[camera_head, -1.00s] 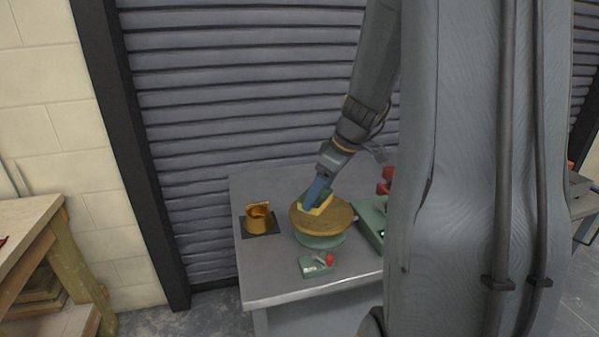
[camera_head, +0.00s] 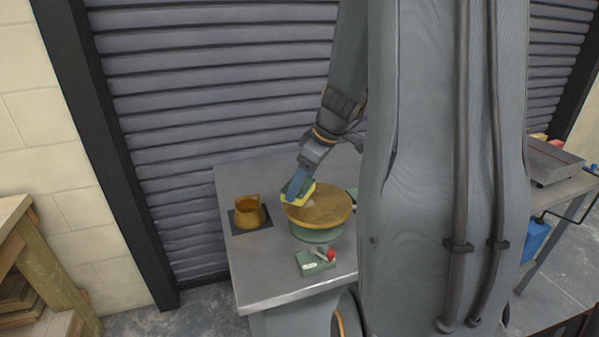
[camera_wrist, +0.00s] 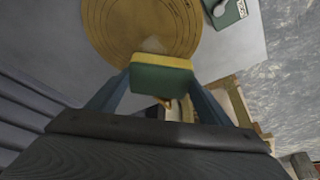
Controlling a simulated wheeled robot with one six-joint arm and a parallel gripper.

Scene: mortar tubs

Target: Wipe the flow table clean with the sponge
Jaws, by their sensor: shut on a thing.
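The flow table (camera_head: 325,211) has a round brass-coloured top on a green base and stands on the grey metal bench. My gripper (camera_head: 296,190) is at the left rim of its top, shut on the yellow and green sponge (camera_head: 303,193). In the wrist view the sponge (camera_wrist: 162,78) sits between both fingers and overlaps the disc's edge. A pale patch (camera_wrist: 152,44) shows on the disc (camera_wrist: 140,20) close to the sponge. I cannot tell whether the sponge touches the top.
A brass mould (camera_head: 249,211) stands on a dark plate left of the flow table. A green control box (camera_head: 316,262) with a red knob sits in front. My arm hides the bench's right part. A grey tray (camera_head: 553,162) lies on a further table at right.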

